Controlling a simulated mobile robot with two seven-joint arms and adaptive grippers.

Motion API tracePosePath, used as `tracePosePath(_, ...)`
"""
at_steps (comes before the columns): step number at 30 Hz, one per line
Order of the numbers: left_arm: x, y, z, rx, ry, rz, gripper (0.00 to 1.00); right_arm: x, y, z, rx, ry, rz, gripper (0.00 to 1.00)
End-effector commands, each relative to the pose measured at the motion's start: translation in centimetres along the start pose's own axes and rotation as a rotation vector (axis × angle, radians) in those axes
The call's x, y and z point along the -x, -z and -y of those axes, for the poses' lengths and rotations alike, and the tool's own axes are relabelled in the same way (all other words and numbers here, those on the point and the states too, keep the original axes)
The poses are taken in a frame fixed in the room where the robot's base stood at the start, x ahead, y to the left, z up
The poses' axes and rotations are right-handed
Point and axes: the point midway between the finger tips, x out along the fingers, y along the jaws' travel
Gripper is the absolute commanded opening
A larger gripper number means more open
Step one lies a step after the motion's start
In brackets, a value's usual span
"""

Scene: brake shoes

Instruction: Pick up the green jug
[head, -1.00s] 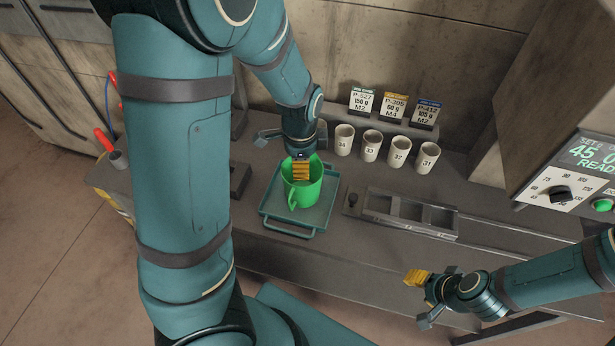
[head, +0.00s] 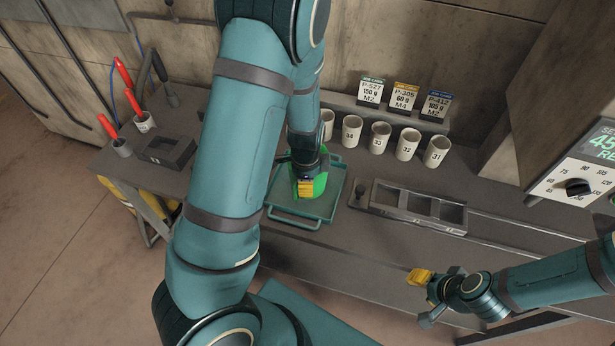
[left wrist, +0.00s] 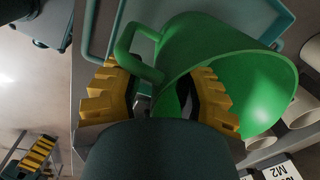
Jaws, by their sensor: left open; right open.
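The green jug (head: 320,184) stands on the teal tray (head: 328,212), mostly hidden by my left arm and gripper. My left gripper (head: 305,187) is at the jug, pointing down. In the left wrist view, the jug (left wrist: 262,85) is large and close, with its handle at the upper left. There my open left gripper (left wrist: 160,95) has one yellow finger inside the jug's mouth and the other outside near the handle. The wall lies between them; I cannot tell whether either finger touches it. My right gripper (head: 432,285) is open and empty at the lower right, away from the jug.
Several numbered white cups (head: 380,137) stand in a row behind the tray, below label cards (head: 404,96). A grey compartment box (head: 418,207) is right of the tray. A dark square holder (head: 167,150) and red-handled tools (head: 123,75) are at the left.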

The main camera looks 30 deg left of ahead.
Motion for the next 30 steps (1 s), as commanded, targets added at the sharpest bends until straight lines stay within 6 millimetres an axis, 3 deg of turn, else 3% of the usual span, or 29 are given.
tracePosePath(8,-0.2,0.0,0.0,0.0,0.001,0.0,0.35,0.0,0.0,0.0,0.0,0.0,0.0,0.47)
tracePosePath(11,-0.2,0.0,0.0,0.0,0.001,0.0,0.0,0.0,0.0,0.0,0.0,0.0,0.0,0.47)
tracePosePath(25,-0.1,0.0,0.0,0.0,0.0,0.0,0.0,0.0,0.0,0.0,0.0,0.0,0.0,0.47)
tracePosePath(30,1.1,0.1,0.1,-0.002,0.003,-0.002,0.0,0.3,0.0,0.1,0.0,0.0,0.0,0.47)
